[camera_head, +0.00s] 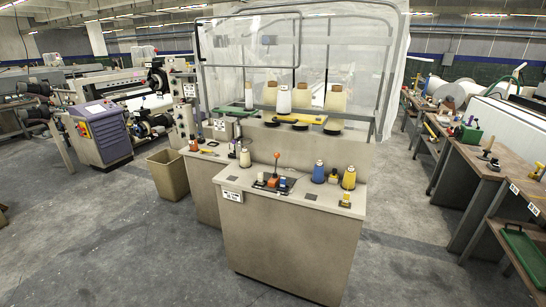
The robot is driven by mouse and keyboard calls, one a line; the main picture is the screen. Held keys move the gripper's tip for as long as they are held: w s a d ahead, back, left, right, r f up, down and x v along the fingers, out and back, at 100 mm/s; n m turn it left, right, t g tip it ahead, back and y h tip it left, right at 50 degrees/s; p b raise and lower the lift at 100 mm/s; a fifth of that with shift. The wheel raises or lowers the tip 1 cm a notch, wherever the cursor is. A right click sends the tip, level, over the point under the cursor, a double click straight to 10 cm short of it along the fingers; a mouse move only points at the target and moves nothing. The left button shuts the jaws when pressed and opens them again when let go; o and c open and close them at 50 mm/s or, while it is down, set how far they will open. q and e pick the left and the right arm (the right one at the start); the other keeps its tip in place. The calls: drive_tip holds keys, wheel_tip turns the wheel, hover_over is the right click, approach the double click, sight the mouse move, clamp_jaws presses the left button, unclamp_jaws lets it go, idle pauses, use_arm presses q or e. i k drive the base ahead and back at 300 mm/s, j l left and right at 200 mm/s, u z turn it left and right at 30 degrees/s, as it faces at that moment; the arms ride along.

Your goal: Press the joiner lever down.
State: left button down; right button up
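A thin upright lever with an orange-red knob (277,156) rises from a small dark device (272,183) on top of the beige cabinet (290,240). I take it to be the joiner lever. The device has an orange block and a small blue part on it. The lever stands near vertical, its knob well above the device. Neither of my grippers is in view, and nothing touches the lever.
A blue cone (319,172) and a yellow cone (349,178) stand right of the lever. A cream spool (245,158) stands left. A tan bin (168,174) stands left. Floor in front is clear.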

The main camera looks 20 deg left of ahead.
sight(276, 155)
drive_tip(key=i+j, duration=0.2)
drive_tip(key=j, duration=0.15)
drive_tip(key=i+j, duration=0.2)
drive_tip(key=j, duration=0.2)
drive_tip(key=i+j, duration=0.2)
drive_tip(key=j, duration=0.15)
drive_tip(key=i+j, duration=0.2)
drive_tip(key=j, duration=0.2)
drive_tip(key=i+j, duration=0.2)
drive_tip(key=j, duration=0.15)
drive_tip(key=i+j, duration=0.2)
drive_tip(key=j, duration=0.2)
drive_tip(key=i+j, duration=0.2)
drive_tip(key=j, duration=0.15)
drive_tip(key=z, duration=0.05)
